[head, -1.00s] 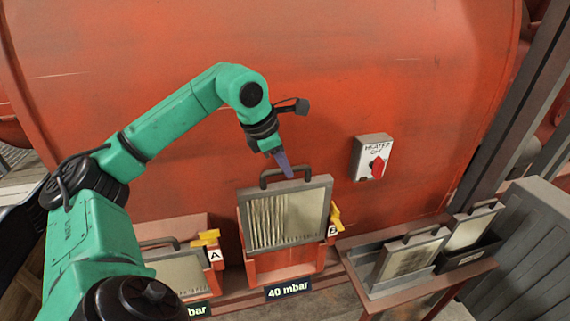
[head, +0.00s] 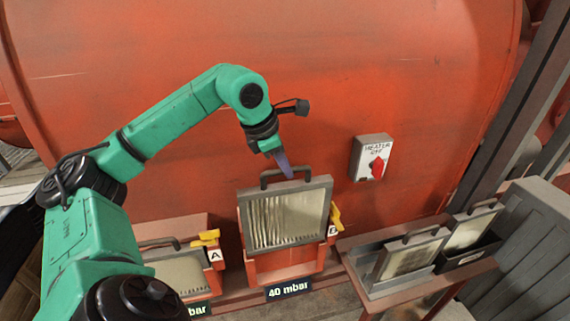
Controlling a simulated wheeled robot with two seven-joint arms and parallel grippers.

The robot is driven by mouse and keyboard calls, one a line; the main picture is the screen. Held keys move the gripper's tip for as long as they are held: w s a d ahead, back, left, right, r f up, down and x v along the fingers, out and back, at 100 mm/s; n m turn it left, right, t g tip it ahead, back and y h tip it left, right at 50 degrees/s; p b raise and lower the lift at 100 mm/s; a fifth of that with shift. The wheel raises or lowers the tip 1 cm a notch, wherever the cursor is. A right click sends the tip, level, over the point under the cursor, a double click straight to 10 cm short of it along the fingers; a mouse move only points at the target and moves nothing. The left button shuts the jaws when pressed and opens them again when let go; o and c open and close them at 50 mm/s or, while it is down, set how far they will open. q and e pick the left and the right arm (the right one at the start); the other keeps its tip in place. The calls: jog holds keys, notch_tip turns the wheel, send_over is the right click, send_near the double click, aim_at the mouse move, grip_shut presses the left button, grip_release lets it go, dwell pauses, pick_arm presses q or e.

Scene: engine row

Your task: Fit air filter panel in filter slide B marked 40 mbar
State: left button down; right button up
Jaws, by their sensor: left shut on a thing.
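My left gripper (head: 284,166) is shut on the black handle of a grey-framed air filter panel (head: 288,218) with pale pleats. The panel is upright in or just above filter slide B (head: 286,266), an orange holder with the letter B and a "40 mbar" plate (head: 288,290). The panel's lower edge overlaps the slide's opening; I cannot tell how deep it sits. A yellow latch (head: 335,218) is at the slide's right side. My right gripper is out of view.
Slide A (head: 214,258), holding another panel (head: 180,272), is on the left, partly behind my arm. A side table (head: 400,284) at right carries two more panels. A heater switch box (head: 373,157) is on the orange wall above it.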

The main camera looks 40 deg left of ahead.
aim_at(285, 214)
pick_arm(q)
jog(key=shift+f+b, duration=7.6)
jog(key=shift+f, duration=0.45)
jog(key=c, duration=0.7)
grip_release()
jog(key=shift+r, duration=0.1)
jog(key=shift+c, duration=0.2)
jog(key=shift+s, duration=0.1)
jog(key=p+v, duration=0.2)
jog(key=v, duration=1.2)
jog(key=shift+s+r, duration=0.1)
jog(key=shift+r, duration=0.15)
